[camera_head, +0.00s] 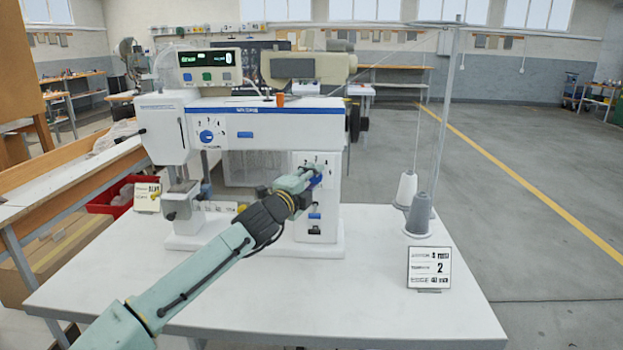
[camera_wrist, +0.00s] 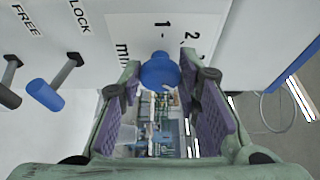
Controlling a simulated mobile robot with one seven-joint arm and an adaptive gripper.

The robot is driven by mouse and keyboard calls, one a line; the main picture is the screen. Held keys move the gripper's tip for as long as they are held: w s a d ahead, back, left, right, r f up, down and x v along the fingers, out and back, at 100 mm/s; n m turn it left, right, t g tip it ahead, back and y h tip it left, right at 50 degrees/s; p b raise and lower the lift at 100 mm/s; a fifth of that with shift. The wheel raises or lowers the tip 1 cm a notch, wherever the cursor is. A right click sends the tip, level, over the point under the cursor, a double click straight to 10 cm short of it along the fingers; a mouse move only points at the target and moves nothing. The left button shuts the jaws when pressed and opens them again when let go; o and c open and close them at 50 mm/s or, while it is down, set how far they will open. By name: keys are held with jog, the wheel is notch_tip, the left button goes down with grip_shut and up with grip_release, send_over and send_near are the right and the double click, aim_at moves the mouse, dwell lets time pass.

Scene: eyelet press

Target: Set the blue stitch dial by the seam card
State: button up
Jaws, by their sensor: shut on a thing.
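The blue stitch dial (camera_wrist: 160,72) sits on the white face of the sewing machine (camera_head: 265,120), with the markings "1", "2" and "mm" around it in the wrist view. My gripper (camera_wrist: 161,88) is shut on this dial, one purple-padded finger on each side. In the head view my gripper (camera_head: 305,180) covers most of the dial (camera_head: 316,180), and its pointer cannot be made out. The seam card (camera_head: 429,267) stands upright at the table's right front. Its middle line shows a "2"; the top line ends in "mm" with a blurred figure.
Beside the dial are a blue lever (camera_wrist: 45,95) and a dark lever (camera_wrist: 8,95) under "LOCK" and "FREE". Another blue dial (camera_head: 207,136) is on the machine's upper left. Thread cones (camera_head: 419,214) stand right of the machine. The front of the white table (camera_head: 330,310) is clear.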

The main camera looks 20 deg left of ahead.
jog(key=o, duration=1.1)
jog(key=shift+d, duration=0.1)
jog(key=shift+o, duration=0.2)
jog(key=s+a, duration=0.1)
jog(key=s, duration=1.1)
jog(key=shift+a, duration=0.2)
